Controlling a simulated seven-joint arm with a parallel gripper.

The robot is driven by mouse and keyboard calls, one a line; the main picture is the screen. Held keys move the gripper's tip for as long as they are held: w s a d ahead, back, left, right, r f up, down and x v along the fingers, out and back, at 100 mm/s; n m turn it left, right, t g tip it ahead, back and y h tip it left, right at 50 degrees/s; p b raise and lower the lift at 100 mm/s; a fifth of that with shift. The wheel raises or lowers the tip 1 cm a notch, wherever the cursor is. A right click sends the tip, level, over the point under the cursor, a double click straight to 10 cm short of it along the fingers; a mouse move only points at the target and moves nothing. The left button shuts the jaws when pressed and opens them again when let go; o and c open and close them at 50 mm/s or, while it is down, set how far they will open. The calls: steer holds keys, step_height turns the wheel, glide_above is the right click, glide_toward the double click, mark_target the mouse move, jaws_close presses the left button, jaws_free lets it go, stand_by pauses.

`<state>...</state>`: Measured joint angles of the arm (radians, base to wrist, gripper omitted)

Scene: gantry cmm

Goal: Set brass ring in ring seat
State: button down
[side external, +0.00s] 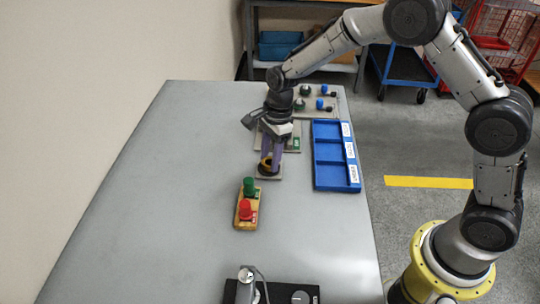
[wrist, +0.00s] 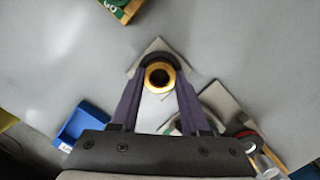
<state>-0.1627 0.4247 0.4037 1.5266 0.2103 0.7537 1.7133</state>
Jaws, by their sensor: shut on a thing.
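The brass ring (wrist: 160,76) is between the fingertips of my gripper (wrist: 161,72) in the wrist view, with a dark round shape partly around its far side. Under it lies a pale square plate (wrist: 157,46), which looks like the ring seat's base. In the side view my gripper (side external: 269,157) points down over this plate (side external: 270,174), shut on the ring (side external: 265,163), which shows small and dark gold at the fingertips. I cannot tell whether the ring touches the seat or hangs just above it.
A wooden block with green and red buttons (side external: 246,214) stands in front of the plate. A blue compartment tray (side external: 318,180) lies to the right. Other fixtures with knobs (side external: 320,104) stand behind. A dark device (side external: 300,296) is at the front edge. The left table is clear.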

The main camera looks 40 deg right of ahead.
steer(key=shift+f, duration=0.1)
stand_by(0.3)
steer(key=shift+c, duration=1.5)
jaws_free()
steer(key=o, duration=0.3)
step_height(320, 180, up, 7)
